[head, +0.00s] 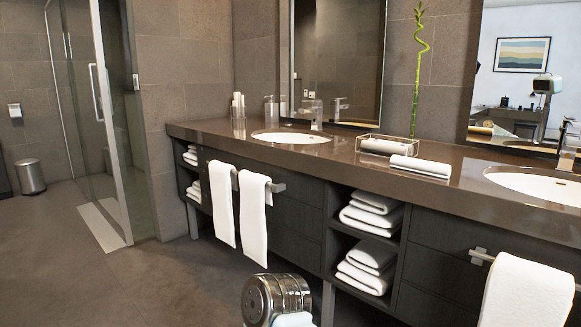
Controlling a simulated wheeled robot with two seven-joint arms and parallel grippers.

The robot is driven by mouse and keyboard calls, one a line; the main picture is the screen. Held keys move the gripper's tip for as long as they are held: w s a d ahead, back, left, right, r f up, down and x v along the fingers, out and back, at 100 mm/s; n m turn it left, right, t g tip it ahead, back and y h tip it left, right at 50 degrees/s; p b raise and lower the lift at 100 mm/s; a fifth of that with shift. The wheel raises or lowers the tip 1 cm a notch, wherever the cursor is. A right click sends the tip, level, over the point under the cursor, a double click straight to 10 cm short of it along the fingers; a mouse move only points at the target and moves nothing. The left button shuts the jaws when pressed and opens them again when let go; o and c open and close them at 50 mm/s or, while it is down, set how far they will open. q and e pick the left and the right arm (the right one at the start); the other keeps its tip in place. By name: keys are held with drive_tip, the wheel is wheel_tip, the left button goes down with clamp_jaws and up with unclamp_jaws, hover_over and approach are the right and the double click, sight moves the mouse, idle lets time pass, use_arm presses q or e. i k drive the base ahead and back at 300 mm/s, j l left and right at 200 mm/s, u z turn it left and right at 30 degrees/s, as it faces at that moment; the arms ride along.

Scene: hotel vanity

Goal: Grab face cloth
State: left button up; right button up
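A small folded white cloth (420,167), which looks like the face cloth, lies flat on the brown vanity counter (350,172) near its front edge, between the two basins. Just left of and behind it, a clear box (365,143) holds white rolled or folded cloths (386,146). I cannot tell for certain which of these the task calls the face cloth. No gripper fingers show in the head view, so neither gripper can be placed relative to the cloth.
White towels hang on bars at the vanity front, left (252,208) and right (527,292). Folded towels (370,214) fill open shelves below the counter. Basins (291,137) and (540,186) flank the cloth. A bamboo stalk (417,100) stands behind it. Open floor (130,280) lies left.

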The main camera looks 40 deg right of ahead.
sight(443, 171)
drive_tip(key=i, duration=1.2)
drive_tip(key=i+j+z, duration=0.1)
drive_tip(key=i, duration=1.15)
drive_tip(key=z, duration=0.5)
drive_tip(key=i+z, duration=0.15)
drive_tip(key=z, duration=0.3)
drive_tip(key=j+z, duration=0.1)
drive_tip(key=z, duration=0.4)
drive_tip(key=j+z, duration=0.1)
drive_tip(key=z, duration=0.4)
drive_tip(key=i+j+z, duration=0.1)
drive_tip(key=z, duration=0.35)
